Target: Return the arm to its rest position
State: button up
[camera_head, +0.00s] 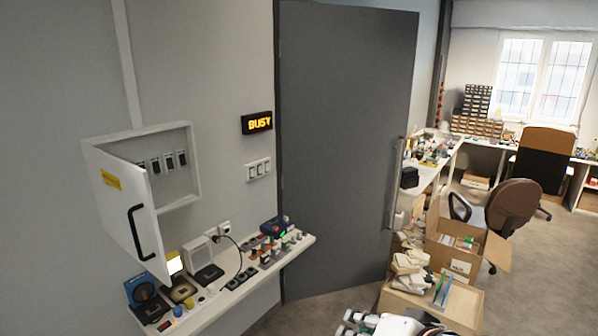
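Part of my white arm (398,326) shows at the bottom edge of the head view, right of the middle. At its left end are small grey and white parts that look like my gripper (353,322). They are cut off by the frame edge, so I cannot tell whether the fingers are open or shut. I see nothing held there. The rest of the arm is out of view.
A wall shelf (215,303) with switches and devices runs along the left. Above it, a white cabinet (128,205) has its door open. Cartons (452,254) stand near my arm at right. Open floor (555,280) lies beyond.

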jog(key=d+f+n+g+h+b, duration=0.1)
jog(key=d+f+b, duration=0.2)
jog(key=f+b, duration=0.4)
jog(key=d+f+n+h+b, duration=0.2)
jog(key=d+f+b, duration=0.2)
jog(key=f+b, duration=0.3)
jog(key=s+d+f+n+g+h+b, duration=0.1)
jog(key=d+f+b, duration=0.2)
jog(key=f+b, duration=0.3)
notch_tip(320, 180, down, 5)
jog(key=shift+d+f+n+g+b, duration=0.1)
jog(key=shift+d+n+g+b, duration=0.2)
jog(key=shift+b, duration=0.1)
